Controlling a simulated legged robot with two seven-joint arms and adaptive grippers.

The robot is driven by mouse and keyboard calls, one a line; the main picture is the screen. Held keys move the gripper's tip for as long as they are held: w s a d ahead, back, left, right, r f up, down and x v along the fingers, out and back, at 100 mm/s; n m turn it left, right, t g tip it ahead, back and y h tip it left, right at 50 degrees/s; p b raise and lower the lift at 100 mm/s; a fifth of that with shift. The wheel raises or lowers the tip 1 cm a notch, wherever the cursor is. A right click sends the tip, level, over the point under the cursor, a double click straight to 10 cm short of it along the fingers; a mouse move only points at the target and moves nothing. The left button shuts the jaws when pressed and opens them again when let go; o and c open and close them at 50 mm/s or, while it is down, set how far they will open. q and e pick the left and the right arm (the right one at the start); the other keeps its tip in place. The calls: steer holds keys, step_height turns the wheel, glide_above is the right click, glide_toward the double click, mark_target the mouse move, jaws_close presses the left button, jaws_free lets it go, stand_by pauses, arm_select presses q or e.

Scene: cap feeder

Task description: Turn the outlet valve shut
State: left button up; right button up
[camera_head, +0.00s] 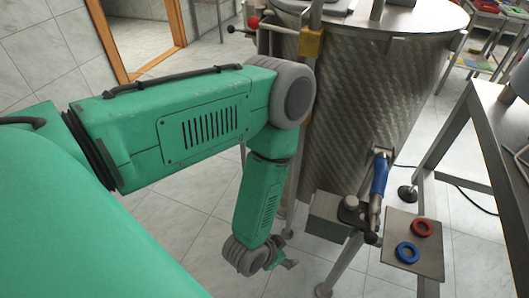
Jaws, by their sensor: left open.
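The outlet valve has a blue handle (379,175) that stands nearly upright, low on the front of the steel tank (375,90). Its metal body (374,212) shows below the handle. My left arm comes in from the left and bends down. My left gripper (288,264) is low, to the left of and below the valve, apart from it. It is open, and nothing shows between its fingers. The wrist partly hides the gripper. My right gripper is out of view.
A small plate (430,262) beside the valve holds a red ring (422,228) and a blue ring (407,252). A grey box (327,214) sits left of the valve. A metal table (500,130) stands at the right. Tank legs rise from the tiled floor.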

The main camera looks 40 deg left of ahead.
arm_select(q)
steer(key=s+a+r+g+p, duration=0.1)
steer(key=s+a+r+g, duration=0.1)
steer(key=s+a+r, duration=0.1)
steer(key=shift+s+a+r+n, duration=0.15)
steer(key=shift+s+r+n, duration=0.15)
steer(key=shift+s+r, duration=0.3)
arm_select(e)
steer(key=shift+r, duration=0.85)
arm_select(q)
steer(key=shift+s+f+y, duration=0.1)
steer(key=shift+y, duration=0.2)
steer(key=s+a+r+n+g+y+p, duration=0.1)
steer(key=s+a+r+n+g, duration=0.1)
steer(key=s+a+r+g, duration=0.2)
steer(key=s+a+r, duration=0.2)
steer(key=s+r, duration=0.2)
steer(key=s, duration=0.2)
steer(key=shift+r+p, duration=0.15)
steer(key=shift+p, duration=0.25)
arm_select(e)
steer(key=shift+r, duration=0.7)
